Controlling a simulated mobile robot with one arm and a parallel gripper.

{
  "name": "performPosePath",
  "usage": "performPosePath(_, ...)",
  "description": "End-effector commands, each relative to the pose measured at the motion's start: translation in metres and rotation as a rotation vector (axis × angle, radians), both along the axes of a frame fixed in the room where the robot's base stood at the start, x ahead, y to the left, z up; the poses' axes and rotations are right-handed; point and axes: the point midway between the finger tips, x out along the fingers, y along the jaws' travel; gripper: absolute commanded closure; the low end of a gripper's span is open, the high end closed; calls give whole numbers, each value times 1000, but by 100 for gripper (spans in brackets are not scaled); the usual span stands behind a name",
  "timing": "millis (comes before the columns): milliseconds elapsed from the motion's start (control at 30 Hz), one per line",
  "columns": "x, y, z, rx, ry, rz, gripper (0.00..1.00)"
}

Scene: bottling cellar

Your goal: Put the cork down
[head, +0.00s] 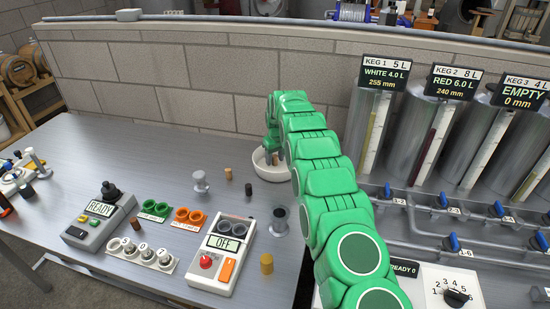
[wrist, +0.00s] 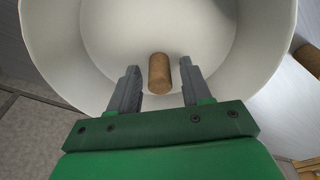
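A brown cork (wrist: 159,74) lies on the floor of the white bowl (wrist: 52,38) in the wrist view. My gripper (wrist: 159,65) reaches down into the bowl with one finger on each side of the cork. A gap shows between each finger and the cork, so the gripper is open and holds nothing. In the head view the white bowl (head: 262,171) stands at the back of the bench, and my green arm hides its right part. My gripper (head: 274,152) is over and in the bowl there; its fingertips are too small to make out.
A tan cork (head: 228,174) and a dark stopper (head: 248,189) stand left of the bowl. A yellow stopper (head: 266,263) stands nearer the front. A device reading OFF (head: 222,256) and a READY box (head: 99,216) stand left. Kegs and blue-valved pipes fill the right.

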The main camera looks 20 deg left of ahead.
Motion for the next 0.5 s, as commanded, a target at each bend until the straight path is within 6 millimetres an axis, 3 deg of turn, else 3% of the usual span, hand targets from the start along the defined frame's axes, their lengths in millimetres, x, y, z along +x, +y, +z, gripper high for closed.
performPosePath(267,0,0,3,1,-1,1,52)
performPosePath(500,-1,-3,27,2,-5,0,52)
